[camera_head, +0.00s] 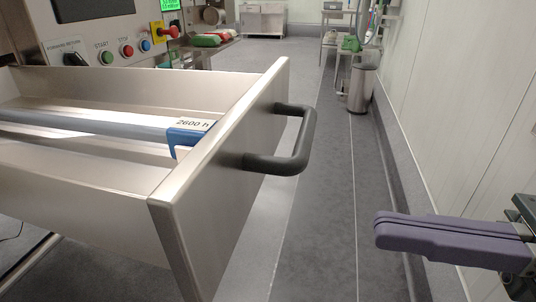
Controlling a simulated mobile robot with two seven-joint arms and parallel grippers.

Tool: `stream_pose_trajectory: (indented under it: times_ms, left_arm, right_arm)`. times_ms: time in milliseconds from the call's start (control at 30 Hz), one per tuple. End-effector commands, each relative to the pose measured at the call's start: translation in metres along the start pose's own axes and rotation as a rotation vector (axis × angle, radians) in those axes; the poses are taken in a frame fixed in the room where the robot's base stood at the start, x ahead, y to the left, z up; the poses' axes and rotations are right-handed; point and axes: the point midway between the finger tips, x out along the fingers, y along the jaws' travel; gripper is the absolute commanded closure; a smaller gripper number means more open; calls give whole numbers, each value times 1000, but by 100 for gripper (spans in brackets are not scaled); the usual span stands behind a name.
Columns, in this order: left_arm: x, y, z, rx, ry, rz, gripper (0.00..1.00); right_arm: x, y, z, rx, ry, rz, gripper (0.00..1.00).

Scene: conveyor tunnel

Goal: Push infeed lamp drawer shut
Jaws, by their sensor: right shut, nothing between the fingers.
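The infeed lamp drawer (95,190) is pulled out from the machine at the left. Its steel front panel (225,190) faces right and carries a dark bar handle (300,150). Inside lie a long lamp tube (90,122) and a blue holder (186,138) with a label reading "2600 h". My right gripper (380,230), with purple fingers, is shut and empty at the lower right. It is apart from the drawer, to the right of the front panel and lower in the picture than the handle. My left gripper is not in view.
The control panel (100,35) with buttons and a red knob stands behind the drawer. A pale wall (470,100) runs along the right. A steel bin (361,88) stands by it farther back. Grey floor (325,215) is clear between drawer and gripper.

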Motion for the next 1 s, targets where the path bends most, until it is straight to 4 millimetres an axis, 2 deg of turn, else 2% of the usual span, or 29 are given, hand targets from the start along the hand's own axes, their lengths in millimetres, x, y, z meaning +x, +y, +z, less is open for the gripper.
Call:
stream_pose_trajectory:
  times_ms: [100, 300, 500, 700, 1000]
  left_arm:
    - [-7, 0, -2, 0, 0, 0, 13]
    - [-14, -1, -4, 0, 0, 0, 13]
    - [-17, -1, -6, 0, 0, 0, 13]
    - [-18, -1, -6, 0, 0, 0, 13]
    - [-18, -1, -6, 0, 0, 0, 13]
  right_arm:
    - [28, 0, 4, 2, -7, 0, 100]
    - [70, 0, 4, 2, -6, 0, 100]
    - [96, 0, 2, 4, -5, -1, 100]
    - [105, 0, 1, 4, -2, -2, 100]
    - [106, 0, 1, 4, -2, -2, 100]
